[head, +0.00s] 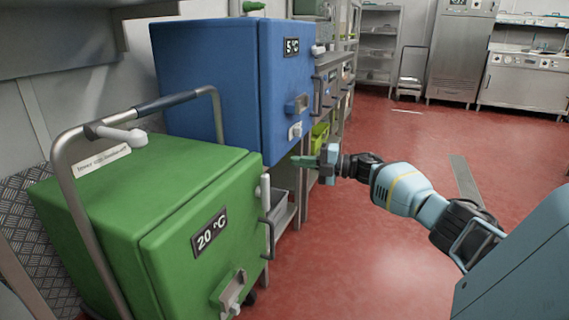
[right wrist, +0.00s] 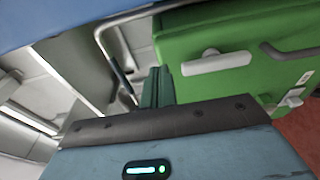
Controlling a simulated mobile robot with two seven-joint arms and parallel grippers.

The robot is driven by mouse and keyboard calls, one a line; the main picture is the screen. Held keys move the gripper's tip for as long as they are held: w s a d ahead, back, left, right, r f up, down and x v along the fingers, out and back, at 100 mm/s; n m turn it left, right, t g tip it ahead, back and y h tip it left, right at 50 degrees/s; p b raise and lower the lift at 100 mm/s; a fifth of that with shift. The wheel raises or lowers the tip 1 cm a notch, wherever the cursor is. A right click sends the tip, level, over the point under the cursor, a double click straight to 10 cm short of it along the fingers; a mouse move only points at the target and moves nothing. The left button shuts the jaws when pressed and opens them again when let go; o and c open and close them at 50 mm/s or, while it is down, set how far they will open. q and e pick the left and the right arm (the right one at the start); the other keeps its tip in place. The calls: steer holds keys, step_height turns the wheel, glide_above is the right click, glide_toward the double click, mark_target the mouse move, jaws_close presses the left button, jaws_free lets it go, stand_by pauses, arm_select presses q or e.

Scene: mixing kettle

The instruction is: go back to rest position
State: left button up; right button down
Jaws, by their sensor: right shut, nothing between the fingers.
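My right gripper (head: 304,161) reaches in from the right in the head view, in front of the lower part of the blue box and to the right of the green box. Its fingers are shut and empty. In the right wrist view the closed green fingers (right wrist: 157,88) point up, beside the green box. My left gripper is not in view.
A green box (head: 185,190) marked 20 °C, with a metal push handle, stands at front left. A blue box (head: 215,75) marked 5 °C stands behind it. Steel shelves and cabinets (head: 462,50) line the back. Red floor (head: 350,260) is open at the right.

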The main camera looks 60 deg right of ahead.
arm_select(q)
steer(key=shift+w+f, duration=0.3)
arm_select(e)
steer(key=shift+s+d, duration=0.6)
steer(key=shift+d, duration=0.2)
steer(key=shift+s+d, duration=0.55)
steer(key=shift+d, duration=0.2)
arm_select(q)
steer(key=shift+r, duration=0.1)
arm_select(e)
steer(key=shift+r, duration=0.15)
